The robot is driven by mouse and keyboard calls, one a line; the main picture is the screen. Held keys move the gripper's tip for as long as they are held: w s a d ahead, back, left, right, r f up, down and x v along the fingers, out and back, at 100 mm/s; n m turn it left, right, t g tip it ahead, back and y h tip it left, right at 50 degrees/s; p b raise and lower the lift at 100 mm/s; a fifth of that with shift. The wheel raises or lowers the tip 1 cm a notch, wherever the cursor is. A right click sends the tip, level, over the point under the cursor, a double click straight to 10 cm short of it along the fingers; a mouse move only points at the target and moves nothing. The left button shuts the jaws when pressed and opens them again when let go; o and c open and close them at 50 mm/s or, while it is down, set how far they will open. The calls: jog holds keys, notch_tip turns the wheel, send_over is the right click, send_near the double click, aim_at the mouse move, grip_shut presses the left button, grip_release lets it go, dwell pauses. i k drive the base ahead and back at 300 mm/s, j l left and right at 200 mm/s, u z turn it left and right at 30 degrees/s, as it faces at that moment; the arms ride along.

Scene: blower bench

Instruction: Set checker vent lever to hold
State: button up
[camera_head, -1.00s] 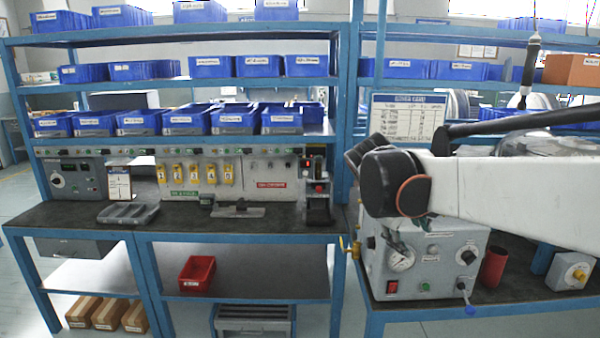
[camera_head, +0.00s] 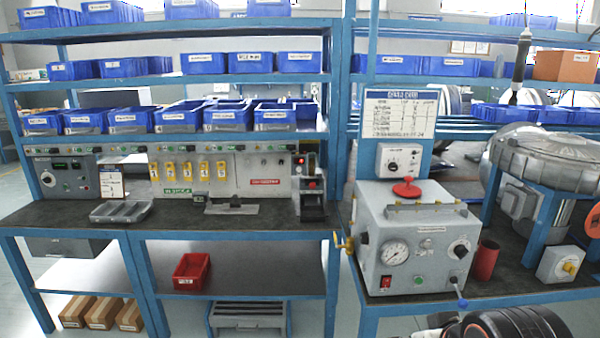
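The checker (camera_head: 408,240) is a grey box on the right bench. Its front has a round gauge (camera_head: 396,252), a red switch (camera_head: 386,282), a green button (camera_head: 420,281) and a black knob (camera_head: 459,249). A lever with a blue tip (camera_head: 462,303) sticks out at its lower right front corner, pointing down and slightly right. A yellow valve handle (camera_head: 345,243) is on its left side. The lettering is too small to read, so I cannot tell which position is hold or confirm which handle is the vent lever. My gripper is not in view.
Black rounded parts of my arm show at the bottom right edge. The left bench holds a grey tray (camera_head: 121,211).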

aim_at(462, 302)
jog(key=z, duration=0.85)
